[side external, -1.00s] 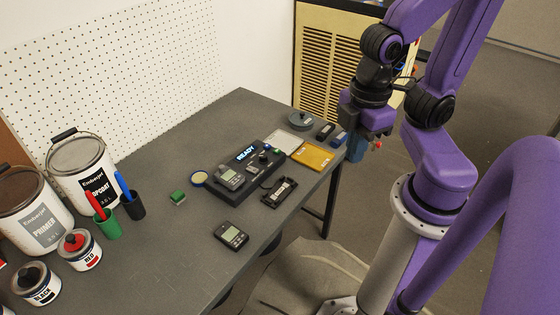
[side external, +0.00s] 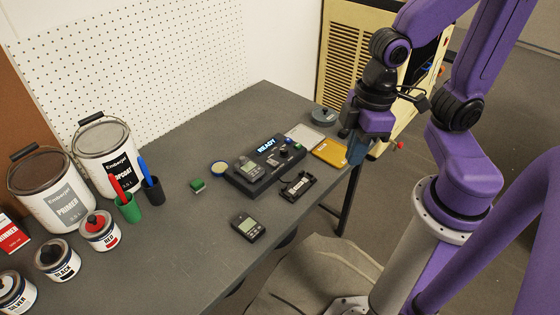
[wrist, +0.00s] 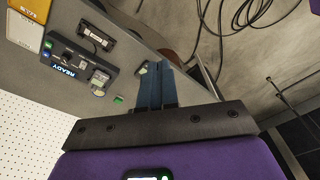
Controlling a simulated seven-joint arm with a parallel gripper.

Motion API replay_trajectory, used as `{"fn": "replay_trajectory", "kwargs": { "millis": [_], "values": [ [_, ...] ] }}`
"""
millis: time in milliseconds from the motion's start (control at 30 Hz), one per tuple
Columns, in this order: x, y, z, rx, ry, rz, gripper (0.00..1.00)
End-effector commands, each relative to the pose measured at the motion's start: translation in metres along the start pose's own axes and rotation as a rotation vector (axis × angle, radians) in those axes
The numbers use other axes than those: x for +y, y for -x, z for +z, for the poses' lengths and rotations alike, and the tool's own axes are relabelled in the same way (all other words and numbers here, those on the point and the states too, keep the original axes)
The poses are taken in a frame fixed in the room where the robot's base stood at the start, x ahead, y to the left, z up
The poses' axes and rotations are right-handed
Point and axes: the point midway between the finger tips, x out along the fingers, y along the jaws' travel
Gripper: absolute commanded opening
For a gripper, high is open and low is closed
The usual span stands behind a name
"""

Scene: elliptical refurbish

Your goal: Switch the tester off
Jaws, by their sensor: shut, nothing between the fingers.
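The tester is a dark console (side external: 235,183) on the grey table, with a lit READY display (side external: 266,144) and small knobs and buttons, one of them green (side external: 298,146). A grey handheld meter (side external: 249,170) sits in its left part. The console also shows at the upper left of the wrist view (wrist: 101,65), READY still lit. My gripper (side external: 356,153) is right of the console in the side view, apart from it, near the table's right edge. Its blue fingers (wrist: 155,67) are together and empty.
A black open holder (side external: 298,186) lies in front of the console, and another meter (side external: 248,227) nearer the front. An orange pad (side external: 331,152) and a grey round object (side external: 324,116) lie right. Paint cans (side external: 104,157) and pen cups (side external: 128,208) stand left.

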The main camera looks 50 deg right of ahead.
Motion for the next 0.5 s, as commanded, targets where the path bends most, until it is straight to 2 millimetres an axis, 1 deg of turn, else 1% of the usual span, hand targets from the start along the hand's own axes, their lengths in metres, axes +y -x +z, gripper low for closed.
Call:
{"fn": "replay_trajectory", "kwargs": {
  "millis": [33,167,200,267,300,367,467,500],
  "values": [
    [0.007,-0.008,-0.013,0.019,-0.074,-0.001,0.00],
    [0.030,-0.027,-0.048,0.092,-0.274,-0.005,0.00],
    [0.039,-0.033,-0.058,0.115,-0.335,-0.006,0.00],
    [0.053,-0.043,-0.071,0.150,-0.428,-0.005,0.00],
    [0.063,-0.049,-0.080,0.174,-0.489,-0.004,0.00],
    [0.079,-0.059,-0.091,0.210,-0.581,-0.003,0.00],
    [0.109,-0.075,-0.106,0.273,-0.732,0.003,0.00],
    [0.122,-0.082,-0.112,0.298,-0.792,0.006,0.00]
  ]
}}
